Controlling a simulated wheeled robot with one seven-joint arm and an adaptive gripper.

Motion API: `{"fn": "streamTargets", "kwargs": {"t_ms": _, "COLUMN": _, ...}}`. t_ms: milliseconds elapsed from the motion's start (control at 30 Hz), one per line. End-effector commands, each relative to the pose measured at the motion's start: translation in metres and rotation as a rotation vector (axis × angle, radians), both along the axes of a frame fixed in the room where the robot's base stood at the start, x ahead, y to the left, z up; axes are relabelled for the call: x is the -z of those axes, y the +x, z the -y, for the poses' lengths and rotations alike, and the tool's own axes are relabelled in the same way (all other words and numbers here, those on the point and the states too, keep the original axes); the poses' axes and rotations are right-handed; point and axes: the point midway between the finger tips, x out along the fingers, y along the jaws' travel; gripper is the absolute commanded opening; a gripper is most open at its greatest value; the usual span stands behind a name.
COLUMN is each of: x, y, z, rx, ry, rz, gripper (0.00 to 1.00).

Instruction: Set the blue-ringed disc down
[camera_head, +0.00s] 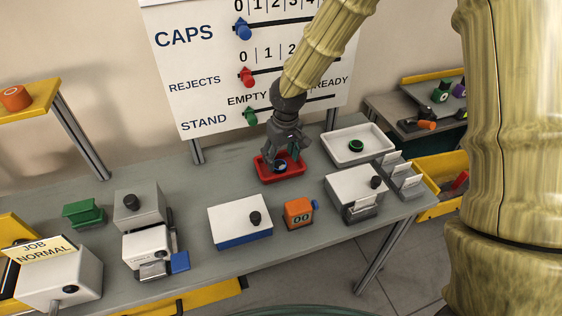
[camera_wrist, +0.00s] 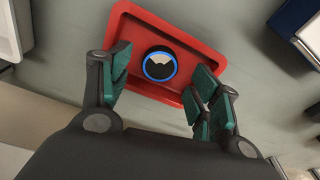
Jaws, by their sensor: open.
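The blue-ringed disc (camera_wrist: 160,65) lies in the red tray (camera_wrist: 146,17), with a dark and pale top inside its blue rim. In the head view the disc (camera_head: 280,167) shows small and dark inside the red tray (camera_head: 268,178), partly covered by my gripper. My gripper (camera_head: 284,155) is over the tray, pointing down. In the wrist view its teal-padded fingers (camera_wrist: 158,86) are spread wide, one on each side of the disc and apart from it. Nothing is held between them.
A white tray (camera_head: 338,143) with a green-ringed disc (camera_head: 356,146) stands right of the red tray. A white box with a blue base (camera_head: 240,222) and an orange counter (camera_head: 299,213) stand in front. The bench (camera_head: 215,180) is clear left of the red tray.

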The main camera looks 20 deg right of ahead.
Motion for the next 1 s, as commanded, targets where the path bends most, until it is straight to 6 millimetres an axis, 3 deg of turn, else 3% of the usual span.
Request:
{"fn": "streamTargets", "kwargs": {"t_ms": 533, "x": -0.073, "y": -0.008, "z": 0.003, "rx": 0.001, "ry": -0.001, "rz": 0.001, "gripper": 0.62}}
{"fn": "streamTargets", "kwargs": {"t_ms": 733, "x": -0.085, "y": -0.010, "z": 0.003, "rx": 0.000, "ry": -0.001, "rz": 0.000, "gripper": 0.62}}
{"fn": "streamTargets", "kwargs": {"t_ms": 1000, "x": -0.088, "y": -0.011, "z": 0.003, "rx": 0.000, "ry": 0.000, "rz": -0.001, "gripper": 0.62}}
